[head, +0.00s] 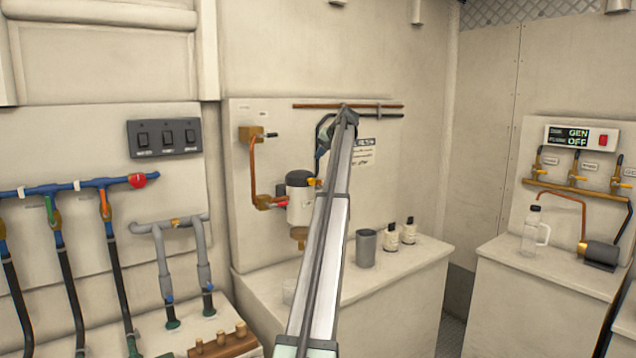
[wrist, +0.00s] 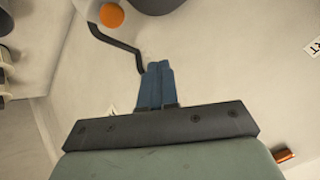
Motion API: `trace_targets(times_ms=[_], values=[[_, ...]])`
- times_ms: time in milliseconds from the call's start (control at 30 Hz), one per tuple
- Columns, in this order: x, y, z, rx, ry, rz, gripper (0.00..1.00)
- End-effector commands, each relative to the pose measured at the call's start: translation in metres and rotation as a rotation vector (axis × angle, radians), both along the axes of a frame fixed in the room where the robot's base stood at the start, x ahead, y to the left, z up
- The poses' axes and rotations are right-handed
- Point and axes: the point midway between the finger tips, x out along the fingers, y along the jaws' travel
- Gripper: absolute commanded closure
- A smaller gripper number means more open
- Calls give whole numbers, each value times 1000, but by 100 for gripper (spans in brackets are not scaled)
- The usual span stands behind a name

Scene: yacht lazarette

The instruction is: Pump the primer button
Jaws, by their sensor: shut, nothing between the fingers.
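The filter unit (head: 300,205), with a white body and a dark cap, is mounted on the back panel. I cannot make out for sure which part is the primer button. In the wrist view a round orange end (wrist: 111,16) shows at the top, beside a dark round body (wrist: 158,5); it may be the button. My gripper (wrist: 160,66) has blue fingers pressed together with nothing between them. Their tips are below and right of the orange end, apart from it in the picture. In the head view my gripper (head: 321,150) is near the filter's top right, partly covered by my arm.
A thin black pipe (wrist: 112,43) runs close to my fingertips. A copper pipe (head: 253,165) is left of the filter. A grey cup (head: 366,248) and two small bottles (head: 400,232) stand on the counter (head: 400,285). My arm hides part of the panel.

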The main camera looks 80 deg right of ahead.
Motion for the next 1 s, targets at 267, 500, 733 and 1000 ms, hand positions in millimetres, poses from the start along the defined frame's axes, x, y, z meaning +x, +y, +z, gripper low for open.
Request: trace_targets(times_ms=[267,500,733,1000], values=[[0,1,-34,0,0,0,100],[0,1,-60,1,0,0,100],[0,0,-68,0,0,0,100],[0,0,-68,0,0,0,100]])
